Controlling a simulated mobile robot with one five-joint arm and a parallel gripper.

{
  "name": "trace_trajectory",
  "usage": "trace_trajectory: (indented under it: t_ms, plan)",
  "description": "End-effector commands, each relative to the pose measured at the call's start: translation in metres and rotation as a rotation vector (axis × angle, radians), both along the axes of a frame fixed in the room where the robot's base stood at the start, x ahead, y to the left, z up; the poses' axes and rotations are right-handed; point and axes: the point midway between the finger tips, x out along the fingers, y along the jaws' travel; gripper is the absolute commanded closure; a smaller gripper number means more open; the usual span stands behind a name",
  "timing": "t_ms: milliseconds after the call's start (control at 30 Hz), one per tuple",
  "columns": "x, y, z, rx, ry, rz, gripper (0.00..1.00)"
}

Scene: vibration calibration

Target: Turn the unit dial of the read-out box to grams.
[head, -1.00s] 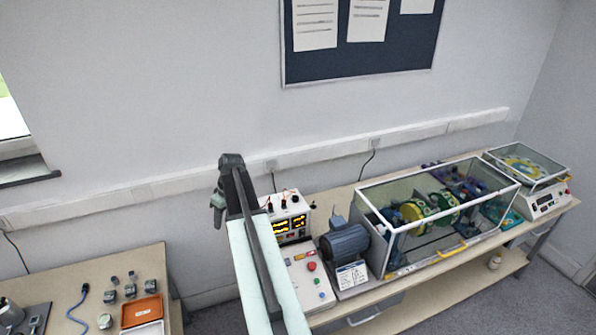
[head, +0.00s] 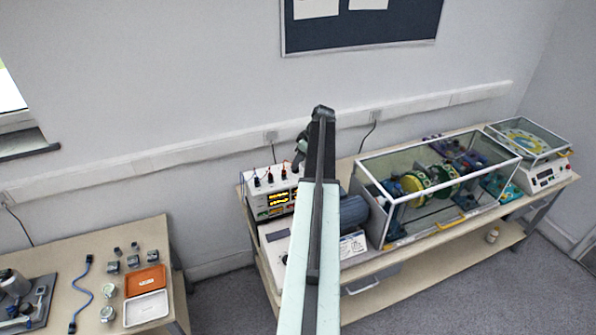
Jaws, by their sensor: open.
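A white box with lit yellow displays (head: 270,201), which looks like the read-out box, stands at the left end of the long bench. Red and dark plugs or knobs show on its top. Its right side is partly hidden behind my arm, and I cannot make out the unit dial or its setting. My gripper (head: 299,156) hangs at the far end of my raised arm, above and near the right side of the box in the picture. It is open, small and partly hidden by the arm, with nothing visible in it.
A blue motor (head: 354,212) and a glass-covered rig (head: 440,232) with green-yellow wheels stand right of the box. A white instrument (head: 543,178) is at the far right. A left table (head: 85,254) holds an orange tray (head: 146,281), a white tray (head: 146,307) and small parts.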

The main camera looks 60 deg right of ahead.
Motion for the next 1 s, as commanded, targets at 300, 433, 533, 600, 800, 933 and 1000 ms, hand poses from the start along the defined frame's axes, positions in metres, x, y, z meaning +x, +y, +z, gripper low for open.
trace_trajectory:
  t_ms: [300, 433, 533, 600, 800, 933, 1000]
  plan:
    - [0.011, 0.0, -0.027, 0.0, 0.0, -0.002, 0.54]
    - [0.01, 0.0, -0.026, 0.0, 0.0, -0.002, 0.56]
    - [0.01, 0.0, -0.026, 0.0, 0.0, -0.002, 0.84]
    - [0.01, 0.0, -0.026, 0.0, 0.0, -0.002, 1.0]
    - [0.01, -0.002, -0.026, -0.002, 0.0, -0.011, 1.0]
    - [0.009, -0.001, -0.026, -0.004, -0.001, -0.038, 1.0]
    - [0.009, 0.0, -0.026, -0.004, 0.0, -0.064, 1.0]
